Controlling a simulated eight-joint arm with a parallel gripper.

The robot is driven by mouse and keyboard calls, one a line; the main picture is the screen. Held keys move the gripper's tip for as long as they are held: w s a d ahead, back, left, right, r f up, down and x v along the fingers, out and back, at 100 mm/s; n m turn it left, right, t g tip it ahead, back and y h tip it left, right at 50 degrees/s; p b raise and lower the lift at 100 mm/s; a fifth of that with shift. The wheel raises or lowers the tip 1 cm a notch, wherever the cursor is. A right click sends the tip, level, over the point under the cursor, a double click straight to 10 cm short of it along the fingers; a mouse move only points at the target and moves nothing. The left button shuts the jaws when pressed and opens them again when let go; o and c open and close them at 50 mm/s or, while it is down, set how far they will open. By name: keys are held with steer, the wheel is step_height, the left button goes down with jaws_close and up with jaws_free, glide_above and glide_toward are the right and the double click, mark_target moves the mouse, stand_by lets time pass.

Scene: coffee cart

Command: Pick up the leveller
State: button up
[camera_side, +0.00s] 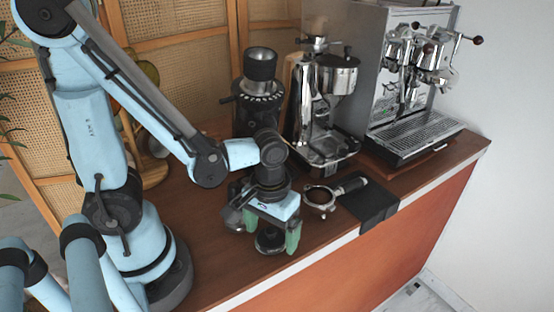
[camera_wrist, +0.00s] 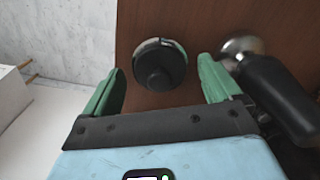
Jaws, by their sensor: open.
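The leveller is a round black puck with a raised knob (camera_wrist: 160,65). It stands on the brown counter beneath my gripper, and its lower part shows in the side view (camera_side: 269,241). My gripper (camera_wrist: 162,85) points down with its green fingers spread. In the wrist view one finger is to the left and one to the right of the leveller, both apart from it. In the side view my gripper (camera_side: 272,232) hides the upper part of the leveller. Nothing is held.
A metal tool with a thick black handle (camera_wrist: 280,98) is close beside the right finger. A portafilter (camera_side: 320,198) rests near a black mat (camera_side: 372,203). The grinder (camera_side: 325,95) and espresso machine (camera_side: 410,80) stand behind. The counter's front edge is near.

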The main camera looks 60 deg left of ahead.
mark_target(270, 231)
steer(key=shift+f, duration=0.2)
steer(key=c, duration=1.1)
steer(key=shift+r, duration=0.2)
steer(key=shift+r, duration=0.9)
steer(key=shift+s+d+r, duration=0.15)
steer(key=shift+s+r, duration=0.05)
steer(key=shift+r, duration=0.9)
steer(key=s+d+r, duration=0.4)
steer(key=s+d, duration=0.1)
steer(key=s+d+r, duration=0.2)
steer(key=d, duration=0.1)
steer(key=shift+s+d+r, duration=0.2)
steer(key=shift+s+r, duration=0.05)
steer(key=shift+r, duration=0.1)
